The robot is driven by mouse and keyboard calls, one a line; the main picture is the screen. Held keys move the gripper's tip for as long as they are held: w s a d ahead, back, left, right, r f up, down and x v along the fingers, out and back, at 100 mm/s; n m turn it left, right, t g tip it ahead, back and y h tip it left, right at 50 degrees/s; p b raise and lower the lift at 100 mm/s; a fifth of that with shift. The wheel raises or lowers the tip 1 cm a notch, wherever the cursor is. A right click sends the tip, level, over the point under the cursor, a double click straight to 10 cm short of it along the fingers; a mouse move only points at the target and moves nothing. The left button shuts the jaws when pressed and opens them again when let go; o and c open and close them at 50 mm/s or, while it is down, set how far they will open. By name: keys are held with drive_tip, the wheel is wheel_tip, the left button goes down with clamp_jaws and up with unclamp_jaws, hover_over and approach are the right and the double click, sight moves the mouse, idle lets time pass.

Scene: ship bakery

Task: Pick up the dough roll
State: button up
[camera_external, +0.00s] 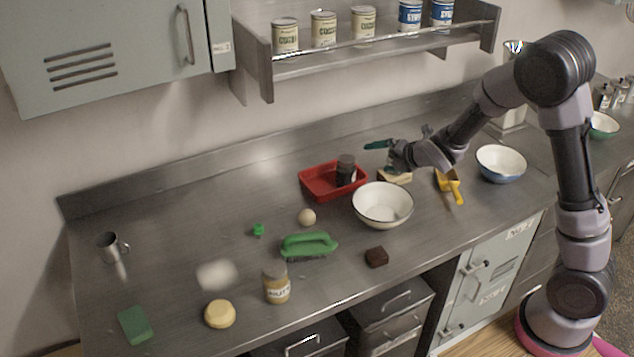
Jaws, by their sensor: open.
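A small round pale beige ball (307,217) looks most like the dough roll. It sits on the steel counter, in front of the red tray and left of the white bowl. A yellow round piece (220,314) with a flattish top lies near the front edge; I cannot tell whether it is dough. My gripper (388,158) is at the back of the counter, right of the red tray, well away from both. It is open and appears empty. A beige block (396,178) lies just below it, partly hidden. A teal piece (378,144) shows beside the fingers; I cannot tell what it is.
Around the ball are a red tray (318,194) with a dark jar (346,170), a white bowl (382,205), a green brush (309,246), a green cap (258,230), a labelled jar (277,287) and a brown block (376,257). A shelf (370,45) overhangs the back.

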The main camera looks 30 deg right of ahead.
drive_tip(key=w+a+f+n+y, duration=0.2)
drive_tip(key=a+f+n, duration=0.3)
drive_tip(key=f+n, duration=0.25)
drive_tip(key=n+g+y, duration=0.1)
drive_tip(key=n+y, duration=0.2)
drive_tip(key=n, duration=0.7)
approach(313, 216)
drive_tip(key=shift+s+d+r, duration=0.3)
drive_tip(key=shift+s, duration=0.15)
drive_tip(key=shift+w+a+f, duration=0.2)
drive_tip(key=shift+f, duration=0.1)
drive_tip(key=x, duration=1.1)
drive_tip(key=shift+w, duration=0.1)
drive_tip(key=c, duration=1.4)
